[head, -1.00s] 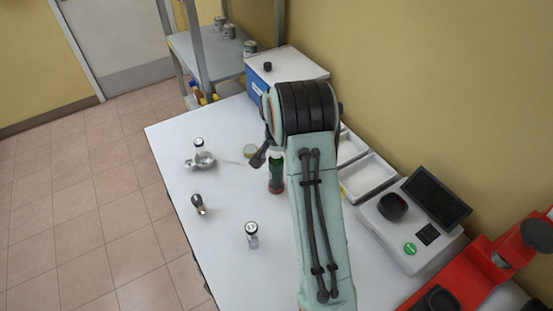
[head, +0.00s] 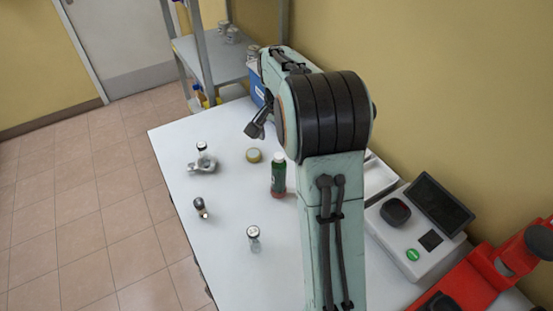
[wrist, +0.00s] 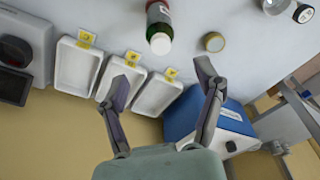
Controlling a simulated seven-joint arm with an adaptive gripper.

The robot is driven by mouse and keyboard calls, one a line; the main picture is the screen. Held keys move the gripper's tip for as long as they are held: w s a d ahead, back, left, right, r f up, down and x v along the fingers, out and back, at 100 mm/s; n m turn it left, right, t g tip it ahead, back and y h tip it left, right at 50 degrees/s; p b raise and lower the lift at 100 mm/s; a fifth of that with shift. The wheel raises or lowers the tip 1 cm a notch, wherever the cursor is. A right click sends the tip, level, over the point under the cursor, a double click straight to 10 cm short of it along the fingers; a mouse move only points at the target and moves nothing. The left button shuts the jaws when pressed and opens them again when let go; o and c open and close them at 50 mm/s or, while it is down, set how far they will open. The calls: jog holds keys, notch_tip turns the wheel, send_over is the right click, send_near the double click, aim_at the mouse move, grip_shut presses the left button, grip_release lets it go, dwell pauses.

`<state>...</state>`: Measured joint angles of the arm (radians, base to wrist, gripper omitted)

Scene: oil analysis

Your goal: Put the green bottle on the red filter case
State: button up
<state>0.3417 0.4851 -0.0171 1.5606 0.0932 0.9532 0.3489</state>
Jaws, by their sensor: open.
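In the wrist view the bottle (wrist: 158,22) is at the top, cap toward me, with a red patch beyond the green. My gripper (wrist: 160,75) is open and empty, its fingers apart and clear of the bottle. In the head view one dark finger (head: 258,122) shows behind and left of the bottle; my arm hides the rest.
A yellow round case (head: 254,155) lies left of the bottle. White trays (wrist: 158,94), a blue box (wrist: 225,128) and a scale (head: 410,232) line the wall side.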

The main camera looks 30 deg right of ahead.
jog(key=s+a+r+n+y, duration=0.1)
jog(key=s+a+r+n, duration=0.2)
jog(key=s+a, duration=0.4)
jog(key=s+a+r+n, duration=0.3)
jog(key=s+a, duration=0.3)
jog(key=s, duration=0.2)
jog(key=s+a+f+n, duration=0.1)
jog(key=s+a+n, duration=0.1)
jog(key=s, duration=0.4)
jog(key=s+a+f+n+g+y, duration=0.1)
jog(key=s+a+f+n, duration=0.1)
jog(key=s, duration=0.5)
jog(key=shift+s+a, duration=0.15)
jog(key=shift+a, duration=0.7)
